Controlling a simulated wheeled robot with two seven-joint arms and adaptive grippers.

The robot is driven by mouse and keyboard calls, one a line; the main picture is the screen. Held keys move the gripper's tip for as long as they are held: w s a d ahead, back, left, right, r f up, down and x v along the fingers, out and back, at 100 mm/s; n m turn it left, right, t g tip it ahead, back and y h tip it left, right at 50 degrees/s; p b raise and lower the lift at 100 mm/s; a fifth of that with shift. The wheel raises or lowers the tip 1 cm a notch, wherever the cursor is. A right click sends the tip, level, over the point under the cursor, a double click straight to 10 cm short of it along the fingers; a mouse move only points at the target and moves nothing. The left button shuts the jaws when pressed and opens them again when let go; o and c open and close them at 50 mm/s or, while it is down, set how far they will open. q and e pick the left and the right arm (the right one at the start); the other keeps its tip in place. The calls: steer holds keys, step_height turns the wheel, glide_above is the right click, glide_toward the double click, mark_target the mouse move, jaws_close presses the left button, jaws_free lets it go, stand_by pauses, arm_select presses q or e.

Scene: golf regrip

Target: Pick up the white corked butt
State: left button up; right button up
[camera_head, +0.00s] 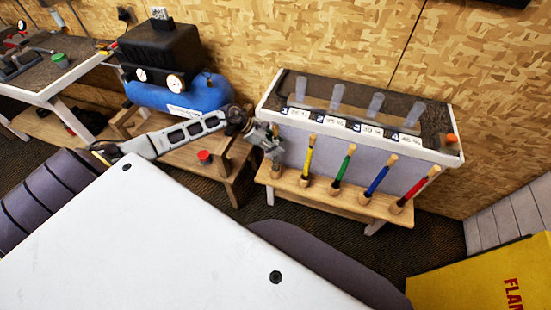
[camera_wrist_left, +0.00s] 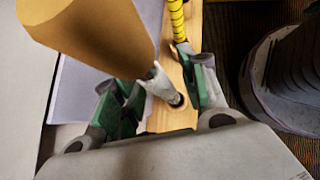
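The white corked butt (camera_wrist_left: 160,84) stands in a hole at the end of the wooden shelf (camera_wrist_left: 178,118), with its large tan cork (camera_wrist_left: 98,28) close to the left wrist camera. My left gripper (camera_wrist_left: 160,98) has its green-padded fingers on either side of the white part, with a gap showing on the right side. In the head view my left gripper (camera_head: 272,148) is at the left end of the shelf and mostly hides this butt. My right gripper is not in view.
Yellow (camera_head: 307,160), green (camera_head: 342,170), blue (camera_head: 374,184) and red (camera_head: 414,190) corked butts stand rightward along the shelf. Behind them is a bench (camera_head: 440,158) with clear cups and number cards. A blue compressor (camera_head: 190,95) stands left, beside my arm.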

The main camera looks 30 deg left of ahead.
mark_target(275, 126)
arm_select(q)
jaws_close()
steer(key=shift+r, duration=0.15)
steer(key=shift+r+b, duration=0.35)
steer(key=shift+r, duration=4.5)
